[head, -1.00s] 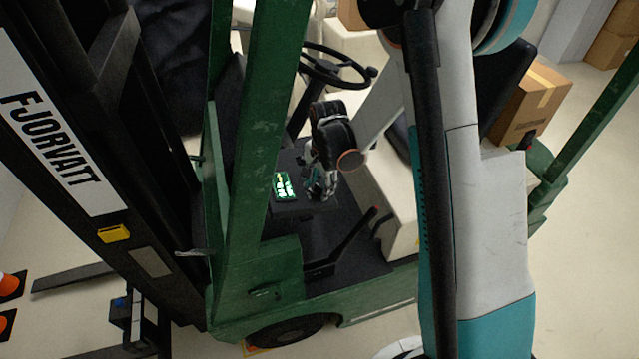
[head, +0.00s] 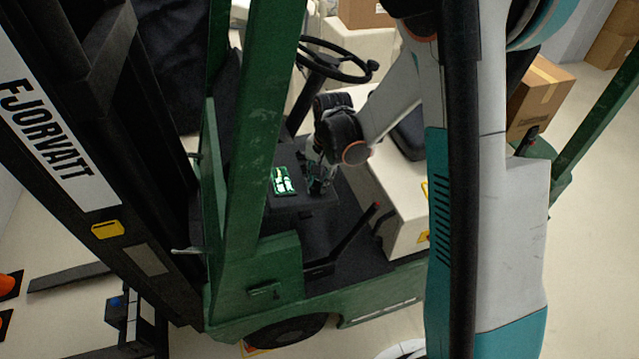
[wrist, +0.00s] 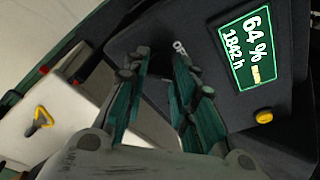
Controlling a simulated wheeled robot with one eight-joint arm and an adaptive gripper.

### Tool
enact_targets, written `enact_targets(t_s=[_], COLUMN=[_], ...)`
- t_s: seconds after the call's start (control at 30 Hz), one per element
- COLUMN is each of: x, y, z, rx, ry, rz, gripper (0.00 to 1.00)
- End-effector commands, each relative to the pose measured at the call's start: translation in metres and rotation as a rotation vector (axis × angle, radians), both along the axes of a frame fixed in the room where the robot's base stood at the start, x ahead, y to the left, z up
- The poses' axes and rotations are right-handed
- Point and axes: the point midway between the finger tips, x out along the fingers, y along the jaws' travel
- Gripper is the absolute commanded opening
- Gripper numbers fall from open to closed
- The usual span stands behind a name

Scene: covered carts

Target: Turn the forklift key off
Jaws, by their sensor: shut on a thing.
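The green forklift (head: 262,130) stands in front of me, with a dark console (head: 290,202) below its steering wheel (head: 338,62). My gripper (head: 318,186) is down at the right side of this console. In the wrist view my gripper (wrist: 162,68) has its two green-and-grey fingers at the console face (wrist: 200,25), beside a partly covered white "OFF" label (wrist: 180,47). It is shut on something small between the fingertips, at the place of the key. The key itself is hidden by the fingers and shadow, so its angle cannot be told.
A lit green display (wrist: 246,50) reads 64 % and 1842 h, with a yellow button (wrist: 264,117) below it. A lever with a red tip (head: 358,226) rises from the floor. The green mast post (head: 262,100) stands close left of my gripper.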

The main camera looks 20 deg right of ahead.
Motion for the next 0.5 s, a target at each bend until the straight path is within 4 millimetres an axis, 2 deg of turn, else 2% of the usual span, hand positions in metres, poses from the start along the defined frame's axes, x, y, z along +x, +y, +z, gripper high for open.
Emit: enact_targets(t_s=[0.03, 0.5], x=[-0.0002, -0.0007], y=[-0.0006, -0.0019], z=[-0.0043, -0.0034], rx=[0.000, -0.001], ry=[-0.010, -0.101], rz=[0.041, 0.469], gripper=[0.01, 0.01])
